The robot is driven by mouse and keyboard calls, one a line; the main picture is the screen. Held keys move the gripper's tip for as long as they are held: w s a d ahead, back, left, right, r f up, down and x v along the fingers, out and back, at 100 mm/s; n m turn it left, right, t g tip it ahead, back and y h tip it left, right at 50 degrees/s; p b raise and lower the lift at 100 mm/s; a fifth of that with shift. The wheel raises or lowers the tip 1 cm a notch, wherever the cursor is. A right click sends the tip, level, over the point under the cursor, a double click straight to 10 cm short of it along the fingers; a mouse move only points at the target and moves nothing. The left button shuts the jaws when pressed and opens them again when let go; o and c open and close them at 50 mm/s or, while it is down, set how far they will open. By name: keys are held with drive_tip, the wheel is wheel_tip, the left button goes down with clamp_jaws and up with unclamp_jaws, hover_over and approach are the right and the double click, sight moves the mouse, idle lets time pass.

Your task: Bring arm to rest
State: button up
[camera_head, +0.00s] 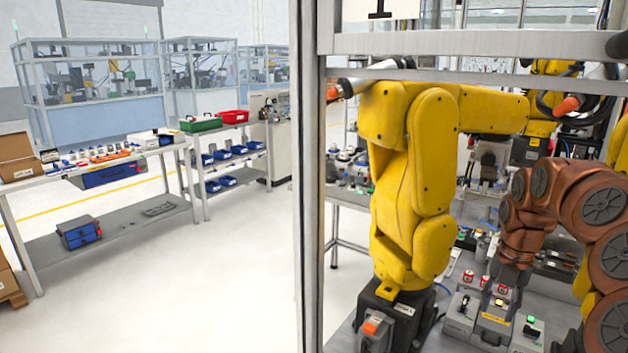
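My brown arm (540,195) with round grey joint caps comes in at the right edge. It arches up and bends over to the left, so it is raised and not folded in. Its end, my gripper (510,275), points down above a bench with grey control boxes. The fingers are small and dark here, and I cannot make out whether they are open or shut. I see nothing clearly held. Whether it touches the boxes below cannot be told.
A large yellow robot arm (415,190) stands left of my arm, with another yellow arm (540,105) behind. A grey frame post (310,200) stands at centre. Grey boxes with buttons (495,325) lie below my gripper. Open floor (190,290) spreads left, before workbenches (110,165).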

drive_tip(key=s+a+r+m, duration=0.3)
drive_tip(key=s+a+m, duration=0.85)
drive_tip(key=a, duration=0.55)
drive_tip(key=s+a+f+m+g, duration=0.1)
drive_tip(key=s+a+f+m, duration=0.1)
drive_tip(key=s+m, duration=0.6)
drive_tip(key=s+a+f+m+g, duration=0.1)
drive_tip(key=s+a+f+m, duration=0.1)
drive_tip(key=s+f+m, duration=0.3)
drive_tip(key=s+m, duration=0.3)
drive_tip(key=s, duration=0.4)
drive_tip(key=shift+s+a, duration=0.25)
drive_tip(key=shift+a, duration=0.15)
drive_tip(key=shift+c, duration=0.3)
